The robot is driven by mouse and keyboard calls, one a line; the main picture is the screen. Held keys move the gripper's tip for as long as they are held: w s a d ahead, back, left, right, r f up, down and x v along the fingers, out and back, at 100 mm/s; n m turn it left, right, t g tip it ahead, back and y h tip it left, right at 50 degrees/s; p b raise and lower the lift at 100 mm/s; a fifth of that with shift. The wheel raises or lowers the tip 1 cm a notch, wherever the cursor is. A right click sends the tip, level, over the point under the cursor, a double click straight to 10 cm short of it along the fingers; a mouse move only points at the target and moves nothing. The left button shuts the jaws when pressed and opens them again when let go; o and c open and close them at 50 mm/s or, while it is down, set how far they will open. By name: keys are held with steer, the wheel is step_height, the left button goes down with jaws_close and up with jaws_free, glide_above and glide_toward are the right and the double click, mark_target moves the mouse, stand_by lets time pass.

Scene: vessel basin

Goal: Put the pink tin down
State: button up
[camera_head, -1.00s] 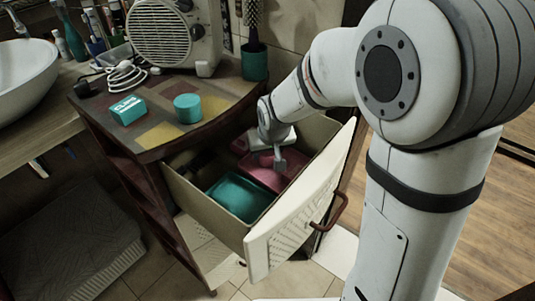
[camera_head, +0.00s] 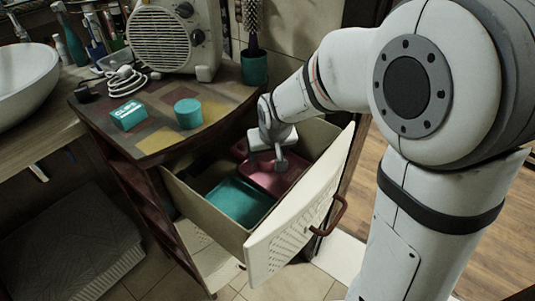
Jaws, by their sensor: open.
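My gripper (camera_head: 281,163) is over the open drawer (camera_head: 215,208) and reaches down into its right part. Its jaws are open. A pink, tray-like area (camera_head: 272,182) lies in the drawer under and around the fingers. A smaller pink patch (camera_head: 239,148) shows just left of the gripper, partly hidden by it. I cannot tell for sure which pink surface is the tin, or whether the fingers touch it. A teal tray (camera_head: 238,203) lies in the drawer left of the pink area.
The drawer's pale front (camera_head: 300,215) with a red handle (camera_head: 331,215) stands out to the right. On the cabinet top (camera_head: 150,140) are a teal box (camera_head: 129,115), a teal round tin (camera_head: 188,113), a fan heater (camera_head: 165,37) and a cup with a brush (camera_head: 254,67).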

steer(key=p+v, duration=0.1)
steer(key=v, duration=0.8)
steer(key=shift+r, duration=0.35)
steer(key=shift+s+r+p, duration=0.1)
steer(key=shift+p, duration=0.25)
